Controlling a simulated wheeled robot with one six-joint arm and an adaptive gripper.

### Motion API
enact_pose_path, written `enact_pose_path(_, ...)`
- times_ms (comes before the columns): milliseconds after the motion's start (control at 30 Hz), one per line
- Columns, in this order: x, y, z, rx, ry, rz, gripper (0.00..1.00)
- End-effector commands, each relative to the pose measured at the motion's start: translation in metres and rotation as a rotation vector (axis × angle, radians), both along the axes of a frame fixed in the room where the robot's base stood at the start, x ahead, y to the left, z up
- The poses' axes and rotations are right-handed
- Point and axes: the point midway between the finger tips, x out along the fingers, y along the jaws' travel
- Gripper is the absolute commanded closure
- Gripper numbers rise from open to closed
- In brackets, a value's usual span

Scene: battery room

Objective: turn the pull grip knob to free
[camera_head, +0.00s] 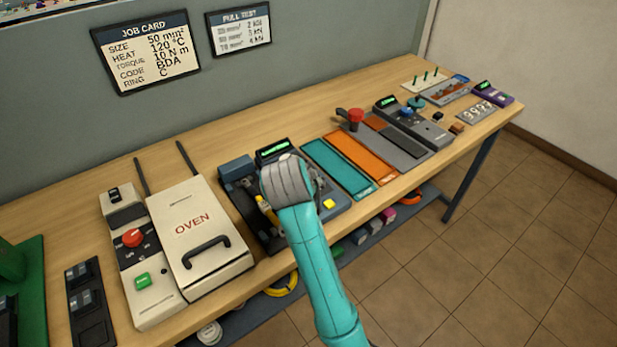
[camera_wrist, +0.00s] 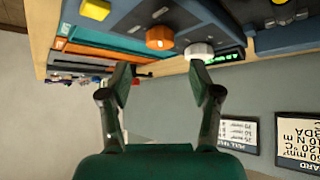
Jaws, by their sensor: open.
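The pull tester (camera_head: 337,212) is a dark blue-grey unit with a green display, largely covered by my arm in the head view. In the wrist view, which is upside down, a white ridged knob (camera_wrist: 199,51) sits next to the green display (camera_wrist: 222,59), and an orange round knob (camera_wrist: 160,38) sits beside it. No label on either knob is readable, so I cannot tell which is the pull grip knob or its setting. My gripper (camera_wrist: 161,84) is open and empty, its fingertips apart from both knobs, which lie beyond the gap. Its fingers are hidden in the head view.
A white oven (camera_head: 200,238) and a unit with a red knob (camera_head: 133,237) stand left. Teal (camera_head: 338,167) and orange (camera_head: 360,158) strips lie right, then a red-knobbed tool (camera_head: 355,116). A job card (camera_head: 147,50) and pull test card (camera_head: 239,30) hang behind.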

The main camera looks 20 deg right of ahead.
Motion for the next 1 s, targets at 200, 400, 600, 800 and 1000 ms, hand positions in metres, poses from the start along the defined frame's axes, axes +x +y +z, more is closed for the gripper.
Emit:
enact_pose_path(200, 0.024, -0.013, -0.028, 0.001, 0.002, -0.001, 0.37)
enact_pose_path(400, 0.037, -0.020, -0.043, 0.000, 0.001, 0.000, 0.37)
enact_pose_path(600, 0.042, -0.021, -0.047, 0.001, 0.000, 0.001, 0.37)
enact_pose_path(800, 0.042, -0.021, -0.047, 0.001, 0.000, 0.001, 0.37)
enact_pose_path(1000, 0.042, -0.021, -0.047, 0.001, 0.000, 0.001, 0.84)
